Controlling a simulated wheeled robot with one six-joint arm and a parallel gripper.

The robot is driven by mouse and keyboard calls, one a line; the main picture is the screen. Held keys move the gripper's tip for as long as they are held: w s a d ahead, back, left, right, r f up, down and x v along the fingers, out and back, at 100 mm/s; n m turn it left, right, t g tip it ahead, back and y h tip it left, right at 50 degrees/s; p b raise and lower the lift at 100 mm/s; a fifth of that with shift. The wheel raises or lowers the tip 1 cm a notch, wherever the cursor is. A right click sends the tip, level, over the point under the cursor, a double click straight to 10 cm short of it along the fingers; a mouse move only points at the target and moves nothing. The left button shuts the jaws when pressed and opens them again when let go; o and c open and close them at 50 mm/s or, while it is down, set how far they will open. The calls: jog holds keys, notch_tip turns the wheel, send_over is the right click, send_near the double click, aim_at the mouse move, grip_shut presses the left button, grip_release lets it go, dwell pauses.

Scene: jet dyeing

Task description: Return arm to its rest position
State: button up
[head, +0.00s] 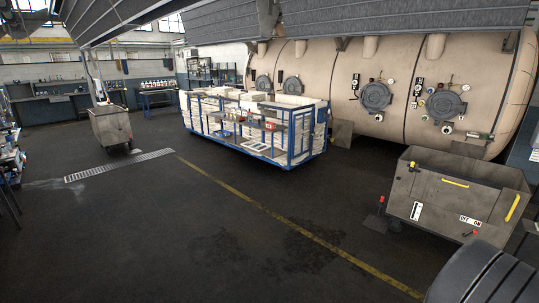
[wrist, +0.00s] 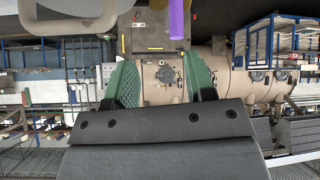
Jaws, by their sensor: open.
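My gripper (wrist: 160,78) shows in the wrist view as two green, ribbed fingers set wide apart on a dark mount. The jaws are open, and I see nothing held between them. The wrist picture looks upside down, with the floor toward the top. The beige dyeing vessel (wrist: 220,88) is visible behind and between the fingers. In the head view my gripper does not show, so how far it is from things there cannot be told.
The long beige vessel (head: 320,82) with round ports lines the back right. A grey metal tub (head: 455,200) with yellow handles stands at right. A blue-framed cart (head: 225,142) holds white stacks. A grey bin (head: 112,127) stands left. Open floor (head: 200,235) lies in front.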

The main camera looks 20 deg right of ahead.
jog(key=s+g, duration=0.2)
jog(key=s, duration=0.1)
jog(key=s+m+g, duration=0.1)
jog(key=shift+s+d+f+h, duration=0.1)
jog(key=shift+s+f+h, duration=0.1)
jog(key=shift+f+h, duration=0.1)
jog(key=w+a+r+n+t+y+b, duration=0.1)
jog(key=w+a, duration=0.4)
jog(key=a, duration=0.9)
jog(key=w+a+r+n+y+b, duration=0.2)
jog(key=w+a+r+n+y, duration=0.2)
jog(key=a, duration=1.1)
jog(key=w+a+r+n+t+y+b, duration=0.1)
jog(key=w+a+n, duration=0.4)
jog(key=a, duration=0.9)
notch_tip(320, 180, up, 3)
jog(key=shift+w+a+f+t+y, duration=0.2)
jog(key=shift+w+a+t+y, duration=0.15)
jog(key=shift+w+y, duration=0.6)
jog(key=shift+c, duration=0.5)
jog(key=shift+a, duration=0.1)
jog(key=shift+c, duration=0.2)
